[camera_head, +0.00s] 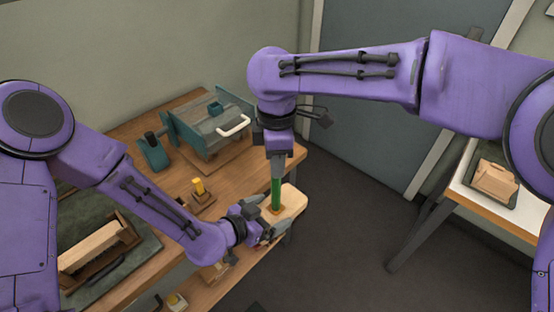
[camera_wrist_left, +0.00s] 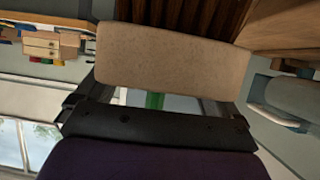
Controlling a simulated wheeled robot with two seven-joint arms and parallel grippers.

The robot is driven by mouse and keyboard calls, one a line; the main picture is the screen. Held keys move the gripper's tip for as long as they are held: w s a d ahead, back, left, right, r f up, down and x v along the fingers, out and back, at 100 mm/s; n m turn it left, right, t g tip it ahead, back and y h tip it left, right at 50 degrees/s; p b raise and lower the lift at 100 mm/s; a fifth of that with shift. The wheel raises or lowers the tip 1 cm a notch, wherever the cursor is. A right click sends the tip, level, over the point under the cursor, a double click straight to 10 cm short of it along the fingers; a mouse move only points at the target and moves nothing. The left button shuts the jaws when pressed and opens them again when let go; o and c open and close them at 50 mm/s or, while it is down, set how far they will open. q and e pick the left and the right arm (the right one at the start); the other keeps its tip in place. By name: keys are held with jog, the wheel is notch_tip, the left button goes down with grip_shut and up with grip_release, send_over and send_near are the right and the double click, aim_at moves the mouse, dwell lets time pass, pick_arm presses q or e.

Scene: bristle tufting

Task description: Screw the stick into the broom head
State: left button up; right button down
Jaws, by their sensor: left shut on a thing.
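The broom head (camera_head: 292,203) is a pale wooden block at the right end of the workbench. My left gripper (camera_head: 262,226) is shut on it from the lower left. In the left wrist view the block (camera_wrist_left: 165,55) spans between the dark fingers. The green stick (camera_head: 277,190) stands upright under my right gripper (camera_head: 277,158), which points straight down and appears closed around its top. The stick's lower end meets the top of the broom head; how deep it sits is hidden. A bit of green stick (camera_wrist_left: 154,100) shows beside the block in the left wrist view.
A teal machine with a white handle (camera_head: 233,126) stands on the wooden workbench (camera_head: 190,178). A small teal tool (camera_head: 153,152) and a yellow-topped piece (camera_head: 199,187) are nearby. A tray with a wooden block (camera_head: 95,246) lies at left. A side table (camera_head: 492,207) stands right; floor between is clear.

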jog(key=m, duration=0.5)
jog(key=c, duration=1)
grip_release()
jog(key=shift+r, duration=0.1)
notch_tip(320, 180, up, 4)
jog(key=shift+r, duration=0.2)
